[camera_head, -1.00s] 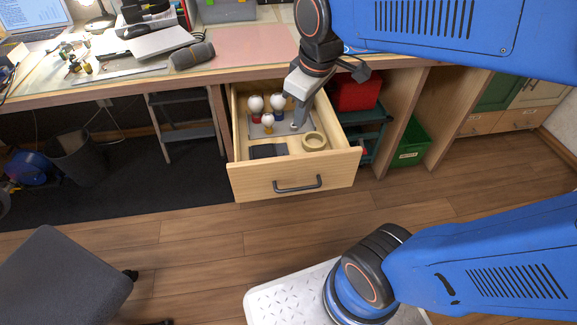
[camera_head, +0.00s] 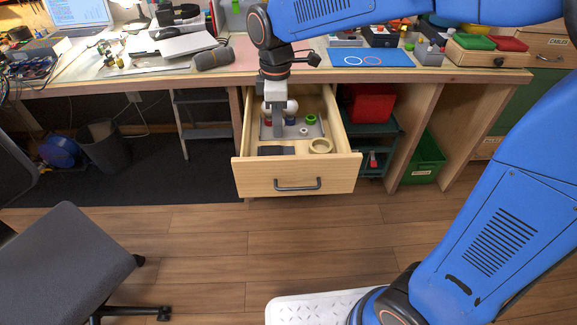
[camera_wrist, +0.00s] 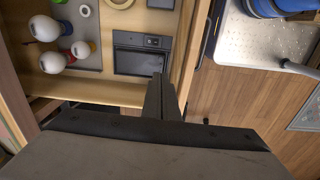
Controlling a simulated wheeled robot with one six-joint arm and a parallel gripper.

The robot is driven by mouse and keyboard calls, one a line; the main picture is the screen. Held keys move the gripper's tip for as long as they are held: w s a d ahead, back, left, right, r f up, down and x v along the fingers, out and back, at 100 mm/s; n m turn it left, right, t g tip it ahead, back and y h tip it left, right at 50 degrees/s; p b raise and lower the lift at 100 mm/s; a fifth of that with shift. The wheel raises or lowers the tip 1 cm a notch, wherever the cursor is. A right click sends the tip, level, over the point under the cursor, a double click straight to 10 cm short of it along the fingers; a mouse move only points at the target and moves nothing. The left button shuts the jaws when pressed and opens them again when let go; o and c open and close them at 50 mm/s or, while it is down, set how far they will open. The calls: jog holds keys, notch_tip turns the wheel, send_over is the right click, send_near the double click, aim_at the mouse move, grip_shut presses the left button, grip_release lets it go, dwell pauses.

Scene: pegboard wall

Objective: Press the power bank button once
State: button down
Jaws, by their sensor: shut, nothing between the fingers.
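The power bank (camera_head: 276,150) is a dark flat block lying in the front part of the open wooden drawer (camera_head: 300,178). In the wrist view the power bank (camera_wrist: 132,62) shows a small square mark (camera_wrist: 153,42), perhaps its button, near one corner. My gripper (camera_head: 277,136) points down into the drawer, just behind the power bank in the head view. In the wrist view my gripper (camera_wrist: 158,78) is shut and empty, its tips overlapping the power bank's edge. I cannot tell whether they touch it.
White-topped round items (camera_wrist: 45,28) stand on a grey tray beside the power bank.

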jog(key=shift+a+f, duration=0.15)
jog(key=shift+a, duration=0.05)
dwell(0.3)
notch_tip(320, 180, down, 14)
dwell(0.6)
jog(key=shift+f, duration=0.1)
